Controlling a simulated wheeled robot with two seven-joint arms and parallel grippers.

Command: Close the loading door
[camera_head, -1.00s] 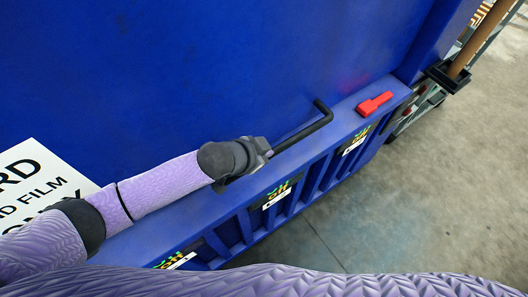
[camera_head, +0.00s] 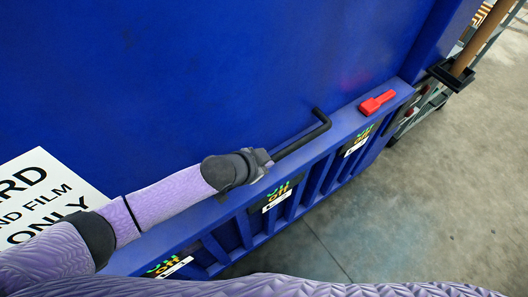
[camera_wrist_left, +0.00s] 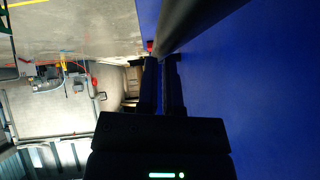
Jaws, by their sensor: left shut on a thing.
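The large blue panel (camera_head: 250,70) fills the upper part of the head view, with a white sign (camera_head: 45,195) reading "...RD", "ND FILM", "ONLY" at its lower left. A black bent bar handle (camera_head: 303,138) lies along the panel's lower edge. My left gripper (camera_head: 264,161) is shut on the near end of the handle. In the left wrist view, the fingers (camera_wrist_left: 163,85) point away beside the dark bar (camera_wrist_left: 190,22) and the blue surface. My right gripper is not in view.
A blue ribbed ledge (camera_head: 345,130) with several "off" stickers runs below the panel. A red latch-like piece (camera_head: 378,102) sits on it, right of the handle. A brown post in a black bracket (camera_head: 452,75) stands at the right. Grey floor (camera_head: 430,200) is clear at lower right.

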